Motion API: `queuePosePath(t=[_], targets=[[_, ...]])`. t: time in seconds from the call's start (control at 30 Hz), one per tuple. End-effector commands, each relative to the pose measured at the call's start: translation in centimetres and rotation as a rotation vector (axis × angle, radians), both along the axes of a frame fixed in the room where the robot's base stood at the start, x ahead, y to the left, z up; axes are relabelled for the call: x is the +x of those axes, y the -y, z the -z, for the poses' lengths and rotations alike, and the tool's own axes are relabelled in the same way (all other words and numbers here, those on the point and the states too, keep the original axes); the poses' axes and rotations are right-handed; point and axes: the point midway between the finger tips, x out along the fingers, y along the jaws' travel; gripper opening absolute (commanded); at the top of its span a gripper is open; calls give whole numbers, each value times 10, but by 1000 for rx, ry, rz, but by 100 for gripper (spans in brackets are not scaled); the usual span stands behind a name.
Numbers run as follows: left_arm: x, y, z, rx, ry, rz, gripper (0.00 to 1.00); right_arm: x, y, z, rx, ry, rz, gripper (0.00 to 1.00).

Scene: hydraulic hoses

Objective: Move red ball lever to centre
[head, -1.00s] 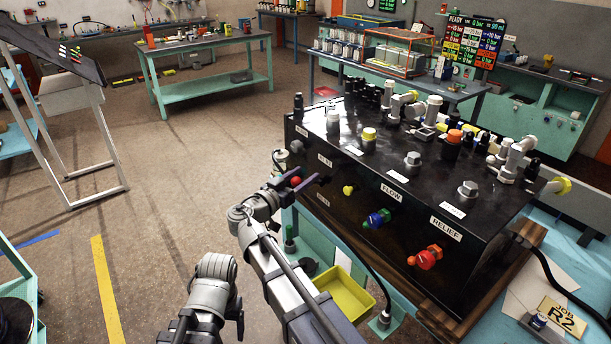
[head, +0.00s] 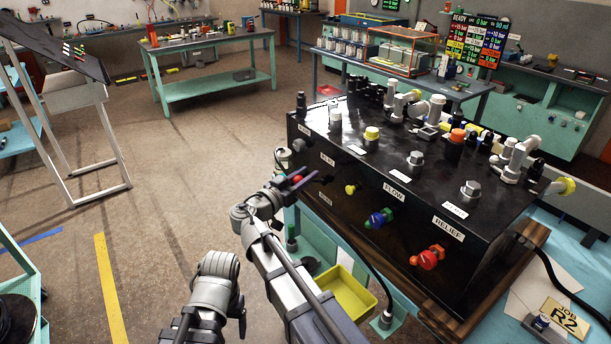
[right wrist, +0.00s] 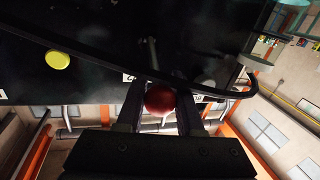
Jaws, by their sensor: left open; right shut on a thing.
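The red ball (head: 297,180) of the lever is at the left end of the black valve block's (head: 330,215) front face. In the right wrist view the red ball (right wrist: 160,98) sits between the two dark fingers. My right gripper (head: 302,183) is shut on it. A thin grey rod (right wrist: 153,52) shows beyond the ball; its exact tilt is hard to tell. The label near the lever is too small to read surely. My left gripper (head: 241,315) is low at the bottom, left of the right arm, away from the block. It is open, though its fingers show poorly.
Yellow (head: 352,188), blue-green (head: 379,218) and red (head: 428,258) knobs stick out of the front face, right of the lever. A yellow tray (head: 345,290) lies below the block. A black hose (head: 368,270) hangs in front. Open floor lies to the left.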

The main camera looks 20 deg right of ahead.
Motion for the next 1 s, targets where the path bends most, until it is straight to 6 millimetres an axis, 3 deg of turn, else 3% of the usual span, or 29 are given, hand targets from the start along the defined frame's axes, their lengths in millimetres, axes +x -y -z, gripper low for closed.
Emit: queuePosePath(t=[0.67,1.0], targets=[[0,0,3,0,0,0,76,0,-1,2,-4,1,0,0],[0,0,56,0,0,0,76,-2,-6,20,-161,58,0,0]])
